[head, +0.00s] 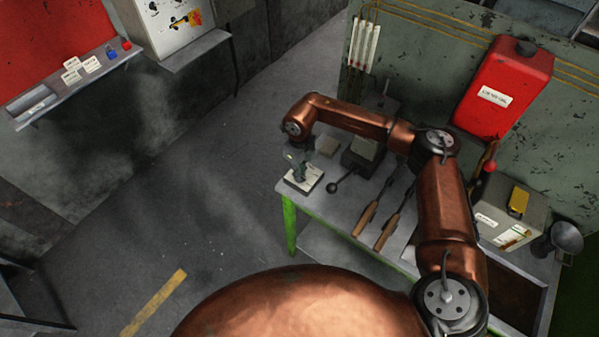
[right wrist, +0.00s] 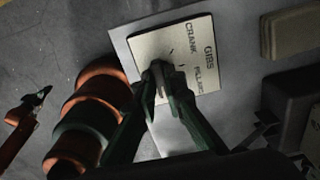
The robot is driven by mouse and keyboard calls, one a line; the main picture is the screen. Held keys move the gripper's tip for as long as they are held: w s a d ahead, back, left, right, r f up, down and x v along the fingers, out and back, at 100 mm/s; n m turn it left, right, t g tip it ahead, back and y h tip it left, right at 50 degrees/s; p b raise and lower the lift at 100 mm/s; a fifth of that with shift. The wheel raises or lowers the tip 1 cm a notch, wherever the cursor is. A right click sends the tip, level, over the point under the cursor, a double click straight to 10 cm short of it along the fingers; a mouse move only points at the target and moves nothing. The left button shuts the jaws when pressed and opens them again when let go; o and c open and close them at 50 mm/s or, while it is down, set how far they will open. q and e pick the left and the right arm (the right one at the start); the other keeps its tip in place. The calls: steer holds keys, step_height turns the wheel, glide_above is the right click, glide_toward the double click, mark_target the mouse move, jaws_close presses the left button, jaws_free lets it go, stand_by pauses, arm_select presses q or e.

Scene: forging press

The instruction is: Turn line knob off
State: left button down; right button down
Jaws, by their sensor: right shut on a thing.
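A small knob (right wrist: 160,72) sits on a pale square plate (right wrist: 203,48) with dark lettering; the words GIBS and CRANK can be read, the rest is unclear. In the head view the plate (head: 311,181) lies at the left end of the workbench. My right gripper (right wrist: 161,85) is over the plate, its green fingers shut on the knob. The fingers cover part of the knob, so its exact setting is hard to tell.
On the grey workbench (head: 327,206), a black ball-ended lever (head: 332,187) and a dark block stand beside the plate. Two wooden-handled tools (head: 366,217) lie nearer the middle. A red tank (head: 505,85) and a grey box (head: 508,212) are at the right. The floor left is clear.

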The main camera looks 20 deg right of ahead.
steer(key=c, duration=2)
jaws_free()
step_height(320, 180, up, 12)
steer(key=shift+r, duration=0.1)
